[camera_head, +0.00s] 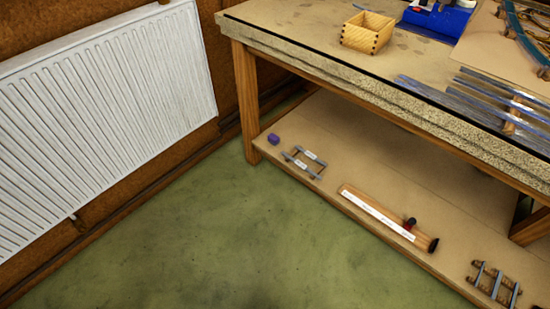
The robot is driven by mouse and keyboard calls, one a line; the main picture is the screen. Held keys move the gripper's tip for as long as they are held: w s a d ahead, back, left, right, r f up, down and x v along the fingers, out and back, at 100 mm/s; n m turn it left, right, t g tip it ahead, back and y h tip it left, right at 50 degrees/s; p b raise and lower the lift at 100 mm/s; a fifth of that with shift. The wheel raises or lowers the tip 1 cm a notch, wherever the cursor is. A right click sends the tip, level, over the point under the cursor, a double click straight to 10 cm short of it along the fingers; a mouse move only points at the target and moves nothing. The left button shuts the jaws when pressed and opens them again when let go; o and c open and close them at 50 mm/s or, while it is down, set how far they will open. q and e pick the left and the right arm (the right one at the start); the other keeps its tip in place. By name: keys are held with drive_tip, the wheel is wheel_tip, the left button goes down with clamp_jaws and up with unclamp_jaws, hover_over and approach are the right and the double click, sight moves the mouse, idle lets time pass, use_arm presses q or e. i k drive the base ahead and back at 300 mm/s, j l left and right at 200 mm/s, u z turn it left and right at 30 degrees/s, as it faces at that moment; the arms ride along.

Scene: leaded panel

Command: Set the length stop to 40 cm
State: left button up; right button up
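A wooden bar (352,194) with a white scale strip (378,213) along it lies on the lower shelf of the workbench; it looks like the length stop. A small dark red and black piece (409,224), like a knob or slider, sits near its right end, close to the dark end cap (433,245). The scale's markings are too small to read, so the setting cannot be told. Neither of my grippers is in view.
The lower shelf (400,175) also holds a purple block (273,139) and metal racks (304,161), (494,284). On the bench top are a wooden box (367,32), a blue bin (437,18) and metal strips (470,104). A radiator (100,110) stands left; the green floor (220,235) is clear.

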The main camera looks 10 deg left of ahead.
sight(411, 222)
drive_tip(key=z, duration=1)
